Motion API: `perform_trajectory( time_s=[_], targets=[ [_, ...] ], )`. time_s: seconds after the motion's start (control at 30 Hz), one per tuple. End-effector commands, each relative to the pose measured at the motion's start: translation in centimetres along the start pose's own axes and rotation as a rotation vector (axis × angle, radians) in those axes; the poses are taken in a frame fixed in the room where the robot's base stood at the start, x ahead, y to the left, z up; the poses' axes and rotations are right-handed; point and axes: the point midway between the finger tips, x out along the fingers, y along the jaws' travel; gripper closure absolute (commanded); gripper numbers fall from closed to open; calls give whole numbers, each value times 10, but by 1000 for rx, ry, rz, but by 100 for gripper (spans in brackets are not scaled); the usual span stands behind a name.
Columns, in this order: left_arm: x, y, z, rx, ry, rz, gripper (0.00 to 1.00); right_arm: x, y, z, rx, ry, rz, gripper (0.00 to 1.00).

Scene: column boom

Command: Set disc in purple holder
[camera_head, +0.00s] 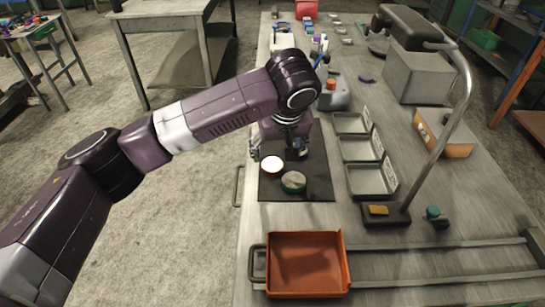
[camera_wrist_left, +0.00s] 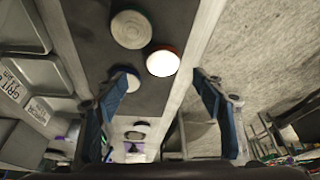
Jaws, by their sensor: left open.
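Discs lie on a dark mat (camera_head: 310,187). One has a bright white top and an orange-brown rim (camera_head: 272,166); a grey-topped disc with a green rim (camera_head: 293,181) is in front of it. Both show in the left wrist view: the white disc (camera_wrist_left: 163,63) and the grey disc (camera_wrist_left: 130,29). A third disc (camera_wrist_left: 128,77) is partly hidden by a finger there. My left gripper (camera_head: 277,152) is open over the mat, its fingers apart with the white disc ahead between them. A small purple item (camera_head: 366,78) lies farther back; I cannot tell if it is the holder. My right gripper is not seen.
Grey trays (camera_head: 367,180) stand right of the mat. An orange tray (camera_head: 307,265) is at the front. A lamp with a curved pole (camera_head: 445,140) stands to the right. Several items, including an orange-topped one (camera_head: 331,85), stand behind my arm.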

Motion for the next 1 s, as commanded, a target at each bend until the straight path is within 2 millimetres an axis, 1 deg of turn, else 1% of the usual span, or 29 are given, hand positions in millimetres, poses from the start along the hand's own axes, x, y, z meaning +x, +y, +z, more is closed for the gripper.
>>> perform_trajectory(
  time_s=[0.13,0.3,0.37,0.43,0.53,0.7,0.8,1.0],
  targets=[
    [18,-2,0,-1,-1,-3,37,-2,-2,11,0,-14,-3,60],
    [39,-4,-2,-1,-1,-5,37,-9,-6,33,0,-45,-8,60],
    [48,-5,-3,-1,-1,-6,37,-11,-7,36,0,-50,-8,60],
    [59,-4,-2,-1,-2,-4,37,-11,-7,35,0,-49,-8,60],
    [69,-4,-2,0,-1,-3,37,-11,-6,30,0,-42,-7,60],
    [73,-3,-2,0,0,-1,37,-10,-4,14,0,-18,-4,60],
    [73,-3,-2,0,0,-1,37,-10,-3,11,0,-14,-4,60],
    [72,-3,-2,0,0,-1,59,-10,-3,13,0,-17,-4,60]
  ],
)
